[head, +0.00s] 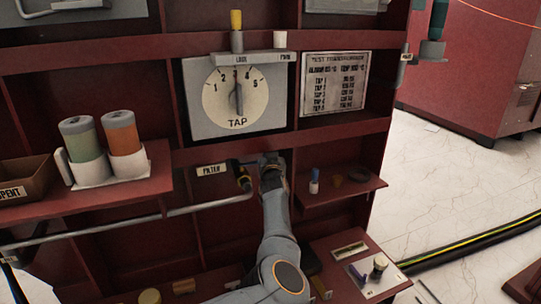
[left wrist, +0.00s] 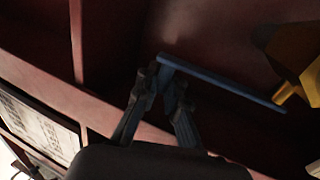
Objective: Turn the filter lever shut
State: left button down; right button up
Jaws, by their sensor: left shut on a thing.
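The filter valve (head: 244,182) has a dark and yellow body on the end of a grey pipe, just right of the FILTER label (head: 212,169). In the left wrist view its yellow part (left wrist: 305,62) is at the upper right. The filter lever (left wrist: 225,82) is a thin blue bar slanting from beside that yellow part to my left fingertips. My left gripper (left wrist: 162,82) is shut on the lever's far end. In the head view my left gripper (head: 268,163) is right of the valve, and the lever is hard to make out there. My right gripper is not in view.
The TAP dial (head: 237,95) is above my left gripper. A small red shelf (head: 340,190) with a blue-topped item is close on its right. Green and orange canisters (head: 122,135) stand on the left shelf. The grey pipe (head: 140,219) crosses below the left shelf.

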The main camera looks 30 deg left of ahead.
pick_arm(q)
jog(key=shift+s+a, duration=0.1)
jog(key=shift+a, duration=0.3)
jog(key=c, duration=1.4)
grip_release()
jog(key=shift+s+a, duration=0.1)
jog(key=shift+d, duration=0.25)
